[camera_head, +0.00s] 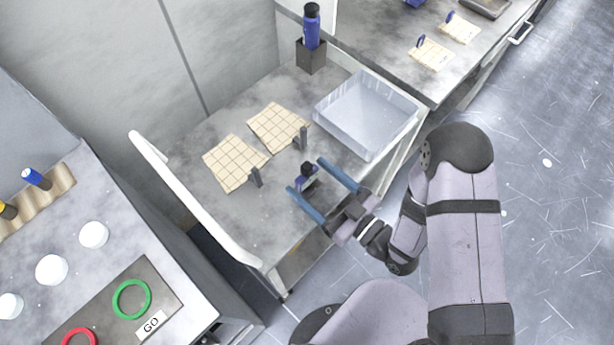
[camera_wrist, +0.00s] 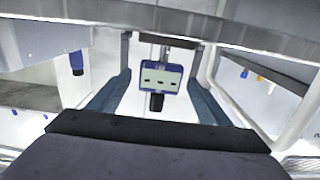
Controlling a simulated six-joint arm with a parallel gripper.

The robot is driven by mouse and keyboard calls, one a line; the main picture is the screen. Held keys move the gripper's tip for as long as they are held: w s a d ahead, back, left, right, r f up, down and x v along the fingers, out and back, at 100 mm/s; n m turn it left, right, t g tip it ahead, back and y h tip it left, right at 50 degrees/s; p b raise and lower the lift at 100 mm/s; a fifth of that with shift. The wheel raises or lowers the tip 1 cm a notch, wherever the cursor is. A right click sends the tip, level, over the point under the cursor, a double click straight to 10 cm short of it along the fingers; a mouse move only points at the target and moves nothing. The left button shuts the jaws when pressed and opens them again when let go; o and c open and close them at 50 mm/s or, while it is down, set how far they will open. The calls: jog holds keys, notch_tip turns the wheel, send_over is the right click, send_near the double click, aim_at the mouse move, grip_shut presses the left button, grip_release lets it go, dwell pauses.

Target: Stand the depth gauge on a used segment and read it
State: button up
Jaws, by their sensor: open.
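The depth gauge (camera_head: 307,170) is a small dark and blue instrument on the grey bench. In the wrist view its blue-framed display (camera_wrist: 160,78) faces me, with short dark dashes on a pale screen. My gripper (camera_head: 306,176) is open, with one blue finger on each side of the gauge and visible gaps between. Whether the gauge rests in a stand is unclear. Two tan gridded segments, a left one (camera_head: 235,163) and a farther one (camera_head: 278,127), lie flat on the bench, each with a dark grey upright tab at its near corner.
A translucent tray (camera_head: 367,112) stands right of the segments. A blue bottle (camera_head: 311,28) sits in a dark holder (camera_head: 310,58) at the back. A white rail (camera_head: 190,198) edges the bench's left side. Smaller gridded pads (camera_head: 430,54) lie on the farther counter.

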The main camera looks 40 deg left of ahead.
jog(key=c, duration=1.4)
jog(key=shift+r, duration=0.15)
jog(key=shift+r, duration=4.85)
jog(key=shift+s+r, duration=0.1)
jog(key=shift+r, duration=0.05)
